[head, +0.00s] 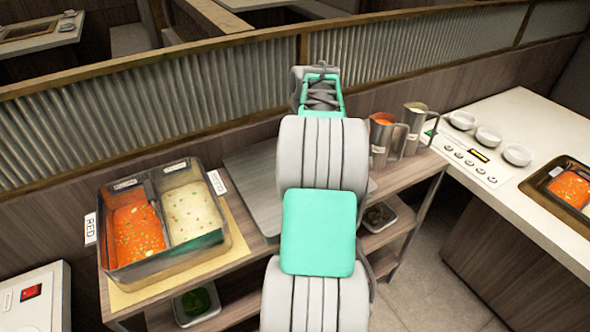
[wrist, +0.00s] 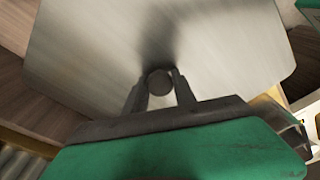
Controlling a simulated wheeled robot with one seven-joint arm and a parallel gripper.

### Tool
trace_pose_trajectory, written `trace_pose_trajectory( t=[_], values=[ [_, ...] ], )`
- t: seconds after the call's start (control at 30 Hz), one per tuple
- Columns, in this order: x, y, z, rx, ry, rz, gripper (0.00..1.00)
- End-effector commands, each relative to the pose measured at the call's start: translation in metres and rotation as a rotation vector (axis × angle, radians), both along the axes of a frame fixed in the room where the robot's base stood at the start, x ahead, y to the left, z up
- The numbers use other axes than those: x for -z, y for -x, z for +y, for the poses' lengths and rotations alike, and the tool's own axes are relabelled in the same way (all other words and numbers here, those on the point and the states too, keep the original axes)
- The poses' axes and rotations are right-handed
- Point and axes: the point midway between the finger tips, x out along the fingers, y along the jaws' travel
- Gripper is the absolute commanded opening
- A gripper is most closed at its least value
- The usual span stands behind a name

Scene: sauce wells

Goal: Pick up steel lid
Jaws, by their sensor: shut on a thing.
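The steel lid (wrist: 90,50) is a broad flat grey plate with cut corners and fills most of the wrist view. Its round dark knob (wrist: 160,84) sits between the two fingers of my gripper (wrist: 158,90), which is shut on it. In the head view the lid (head: 248,180) shows as a grey plate left of my arm, above the wooden shelf unit. My arm hides the rest of the lid and my gripper there. I cannot tell whether the lid touches the top beneath it.
A divided steel pot (head: 165,262) with red and white soup stands on the left, with its wells open. Two steel jugs (head: 382,140) (head: 412,128) stand to the right. A white counter (head: 530,130) carries several white bowls. A ribbed partition (head: 150,105) runs behind.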

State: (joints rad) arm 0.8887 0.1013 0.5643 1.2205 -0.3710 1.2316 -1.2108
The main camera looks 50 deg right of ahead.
Motion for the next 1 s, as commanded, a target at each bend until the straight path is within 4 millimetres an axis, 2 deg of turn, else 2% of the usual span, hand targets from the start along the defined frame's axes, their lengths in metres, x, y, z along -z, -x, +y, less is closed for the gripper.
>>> trace_pose_trajectory(
  t=[0.03,0.17,0.43,0.7,1.0],
  values=[
    [-0.014,0.007,0.007,-0.001,0.006,-0.005,0.00],
    [-0.046,0.026,0.026,0.000,0.006,-0.004,0.00],
    [-0.071,0.066,0.068,0.001,0.004,-0.003,0.00],
    [-0.085,0.087,0.091,-0.001,0.002,-0.001,0.00],
    [-0.085,0.088,0.093,-0.001,0.001,-0.001,0.00]
  ],
)
